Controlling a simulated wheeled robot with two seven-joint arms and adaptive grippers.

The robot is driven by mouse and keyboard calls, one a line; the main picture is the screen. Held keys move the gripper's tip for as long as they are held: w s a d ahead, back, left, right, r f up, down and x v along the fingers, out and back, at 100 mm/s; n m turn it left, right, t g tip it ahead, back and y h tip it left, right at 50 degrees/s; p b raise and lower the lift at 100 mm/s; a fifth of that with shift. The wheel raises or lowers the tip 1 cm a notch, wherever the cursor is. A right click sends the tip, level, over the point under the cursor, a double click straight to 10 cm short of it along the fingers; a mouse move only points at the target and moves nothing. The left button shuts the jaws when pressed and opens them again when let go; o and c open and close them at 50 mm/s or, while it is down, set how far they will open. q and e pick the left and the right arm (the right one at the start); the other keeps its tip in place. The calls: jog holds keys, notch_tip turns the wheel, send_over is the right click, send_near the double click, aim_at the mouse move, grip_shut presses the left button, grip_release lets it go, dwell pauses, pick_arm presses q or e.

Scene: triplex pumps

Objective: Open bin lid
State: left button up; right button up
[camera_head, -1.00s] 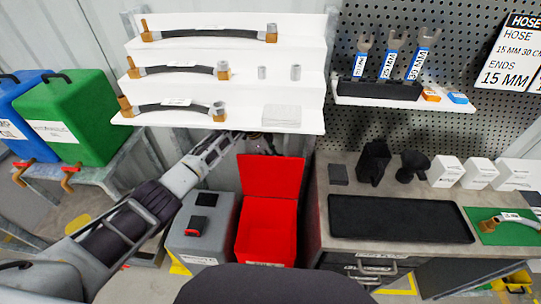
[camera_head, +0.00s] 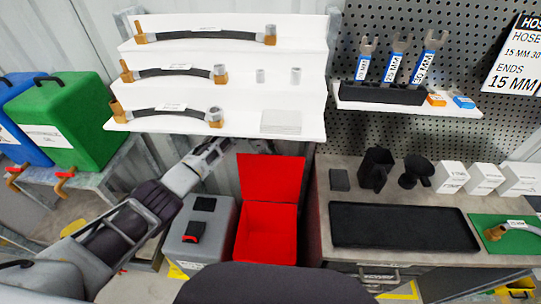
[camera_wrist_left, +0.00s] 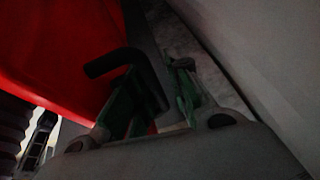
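The red bin (camera_head: 266,234) stands on the floor between a grey bin and the workbench. Its red lid (camera_head: 270,177) is raised, standing roughly upright at the back, and the inside shows. My left gripper (camera_head: 222,146) is just left of the lid's upper left corner, below the shelves. In the dark left wrist view, the gripper's fingers (camera_wrist_left: 158,85) are apart. A dark bent bar (camera_wrist_left: 112,62), seemingly the lid's handle, reaches in between or close beside them; contact is unclear. A red surface (camera_wrist_left: 55,50), likely the lid, fills the upper left. My right gripper is out of view.
A grey bin (camera_head: 186,246) with its lid down stands left of the red bin. White shelves (camera_head: 215,125) with hoses hang just above the gripper. The workbench (camera_head: 320,215) with a black tray (camera_head: 400,223) is close on the right.

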pick_arm(q)
jog(key=shift+r, duration=0.3)
jog(key=shift+s+a+r, duration=0.1)
jog(key=shift+a+r, duration=0.2)
jog(key=shift+r, duration=0.25)
jog(key=v, duration=0.3)
jog(key=shift+a, duration=0.1)
jog(key=s+a, duration=0.3)
jog(key=a, duration=0.8)
jog(key=shift+s+a, duration=0.15)
jog(key=shift+s, duration=0.1)
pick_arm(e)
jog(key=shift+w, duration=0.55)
pick_arm(q)
jog(key=shift+r, duration=0.1)
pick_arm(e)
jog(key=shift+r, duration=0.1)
